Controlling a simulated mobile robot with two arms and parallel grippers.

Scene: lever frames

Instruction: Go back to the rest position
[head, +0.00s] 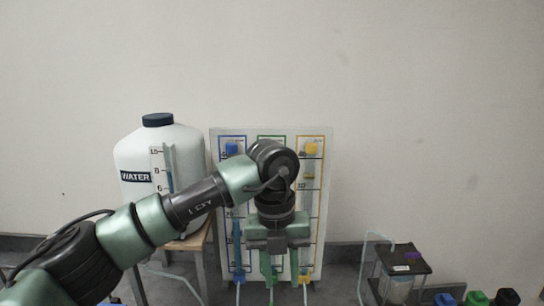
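My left arm comes in from the lower left and reaches across the front of a white panel (325,150). My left gripper (280,272) points down in front of the panel's lower middle. Its two green fingers are apart, and I see nothing held between them. The panel has three outlined columns, blue, green and yellow. A blue block (231,149) and a yellow block (311,148) show near the top of the outer columns. My arm and gripper hide much of the green middle column. My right gripper is not in view.
A white water tank (135,158) with a dark cap stands left of the panel on a wooden stand (197,243). A clear container with a dark lid (403,259) stands at the lower right. Pale tubes run along the floor.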

